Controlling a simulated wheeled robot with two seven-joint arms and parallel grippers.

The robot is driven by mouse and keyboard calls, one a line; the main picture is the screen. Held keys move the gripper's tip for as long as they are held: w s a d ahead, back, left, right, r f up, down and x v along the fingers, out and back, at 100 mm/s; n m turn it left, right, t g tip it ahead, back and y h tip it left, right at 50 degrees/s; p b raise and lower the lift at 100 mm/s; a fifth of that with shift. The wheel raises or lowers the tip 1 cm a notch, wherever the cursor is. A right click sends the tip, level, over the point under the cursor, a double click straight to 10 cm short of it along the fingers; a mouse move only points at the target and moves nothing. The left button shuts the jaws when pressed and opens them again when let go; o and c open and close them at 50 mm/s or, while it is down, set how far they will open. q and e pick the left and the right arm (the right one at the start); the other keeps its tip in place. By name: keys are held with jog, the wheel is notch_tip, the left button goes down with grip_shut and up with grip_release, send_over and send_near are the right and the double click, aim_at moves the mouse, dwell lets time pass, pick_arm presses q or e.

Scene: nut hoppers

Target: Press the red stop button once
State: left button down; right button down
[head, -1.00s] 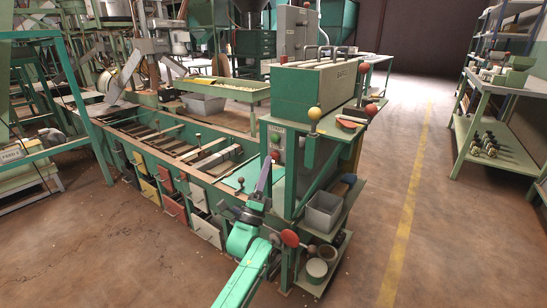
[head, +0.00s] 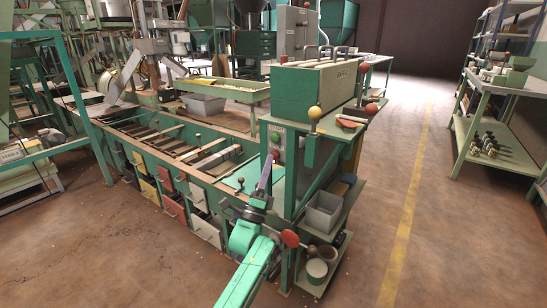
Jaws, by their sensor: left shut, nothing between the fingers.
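The red stop button (head: 276,154) is a small red knob on the grey control panel (head: 283,147) at the end of the green machine. A green button (head: 275,138) sits above it on the same panel. My left gripper (head: 269,160) is shut and empty, pointing up at the panel from below. Its tips are right beside the red button in the picture and overlap its left edge; I cannot tell whether they touch it. My right gripper is not in view.
A red ball knob (head: 290,239) on a lever stands just right of my left wrist. A yellow ball knob (head: 314,113) and another red knob (head: 371,109) rise from the machine. A grey bin (head: 323,213) sits on a side shelf.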

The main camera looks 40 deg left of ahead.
pick_arm(q)
jog(key=shift+w+b, duration=0.3)
jog(key=shift+w, duration=0.2)
dwell(0.4)
jog(key=shift+s+p, duration=0.7)
jog(key=shift+s, duration=0.2)
jog(key=s+p, duration=0.3)
jog(key=s, duration=0.2)
jog(key=shift+d, duration=0.1)
